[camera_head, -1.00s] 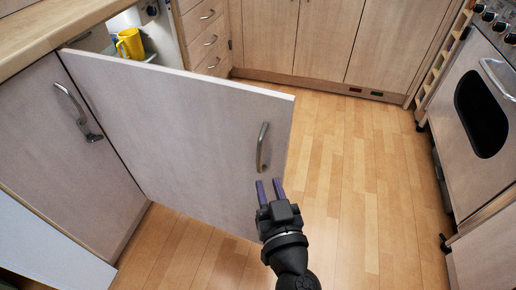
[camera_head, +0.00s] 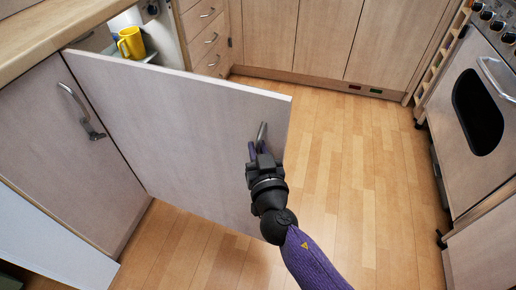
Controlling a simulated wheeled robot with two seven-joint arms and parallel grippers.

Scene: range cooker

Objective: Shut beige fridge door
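The beige fridge door (camera_head: 180,125) stands wide open, swung out from its hinge side at the left over the floor. Its metal handle (camera_head: 262,131) is near the free right edge, partly hidden by my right gripper. My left gripper is not in view.
A yellow mug (camera_head: 131,43) stands inside the open compartment behind the door. A closed cabinet (camera_head: 65,150) is at the left under the wooden counter (camera_head: 50,30). An oven (camera_head: 480,110) stands at the right. The wooden floor (camera_head: 350,190) between is clear.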

